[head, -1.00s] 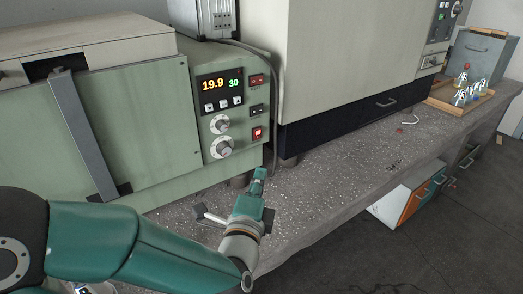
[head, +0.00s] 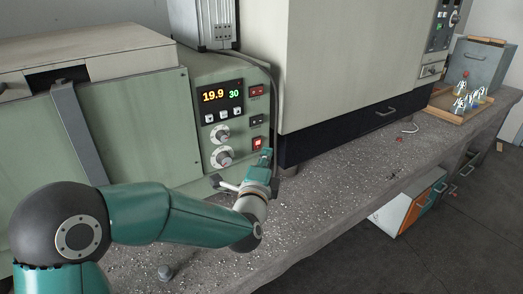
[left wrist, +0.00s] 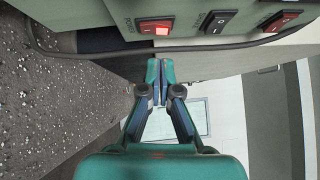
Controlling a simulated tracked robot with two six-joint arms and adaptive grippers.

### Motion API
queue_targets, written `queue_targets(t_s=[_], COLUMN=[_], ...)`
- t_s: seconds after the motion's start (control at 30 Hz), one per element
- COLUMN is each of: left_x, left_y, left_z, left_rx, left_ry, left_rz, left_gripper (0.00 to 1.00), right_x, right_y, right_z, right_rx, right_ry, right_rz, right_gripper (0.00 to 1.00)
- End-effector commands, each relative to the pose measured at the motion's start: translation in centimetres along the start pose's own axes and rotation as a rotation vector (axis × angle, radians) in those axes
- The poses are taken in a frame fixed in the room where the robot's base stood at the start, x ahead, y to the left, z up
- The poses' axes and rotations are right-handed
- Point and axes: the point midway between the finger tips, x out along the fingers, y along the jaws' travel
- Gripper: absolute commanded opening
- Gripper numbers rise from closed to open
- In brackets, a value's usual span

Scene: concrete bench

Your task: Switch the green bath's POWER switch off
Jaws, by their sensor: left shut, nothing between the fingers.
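The green bath (head: 110,124) stands at the left of the head view, its display (head: 222,96) lit with 19.9 and 30. Its panel has a red rocker switch (head: 256,91), a black one (head: 257,120) and, lowest, a red one with a lit face (head: 257,143). My left gripper (head: 266,155) is shut and empty, just below and right of the lit switch. In the left wrist view its fingertips (left wrist: 160,72) appear apart from the switch. My right gripper is out of view.
A grey cable hangs down between the bath and a large cream cabinet (head: 330,70) with a dark base, close to my left gripper. A wooden tray (head: 436,109) with several small flasks stands far right.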

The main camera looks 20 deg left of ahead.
Motion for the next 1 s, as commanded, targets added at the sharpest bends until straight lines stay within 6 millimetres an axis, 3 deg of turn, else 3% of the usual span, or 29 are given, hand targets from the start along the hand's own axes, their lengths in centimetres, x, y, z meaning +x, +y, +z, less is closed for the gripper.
queue_targets(t_s=[0.2, 0.63, 0.9, 1.0], left_x=[1.6, 1.9, 2.7, 2.6], left_y=[0.0, -0.1, -1.1, -0.4], left_z=[1.8, 2.0, 2.9, 2.9], left_rx=[0.0, -0.002, -0.095, -0.1], left_ry=[-0.002, 0.001, -0.003, -0.006], left_rz=[-0.001, 0.001, 0.094, 0.094], left_gripper=[0.0, 0.0, 0.0, 0.0], right_x=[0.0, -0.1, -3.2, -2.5], right_y=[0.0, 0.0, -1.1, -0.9], right_z=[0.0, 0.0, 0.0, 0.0], right_rx=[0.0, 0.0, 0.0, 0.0], right_ry=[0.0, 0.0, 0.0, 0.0], right_rz=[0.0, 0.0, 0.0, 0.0], right_gripper=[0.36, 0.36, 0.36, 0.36])
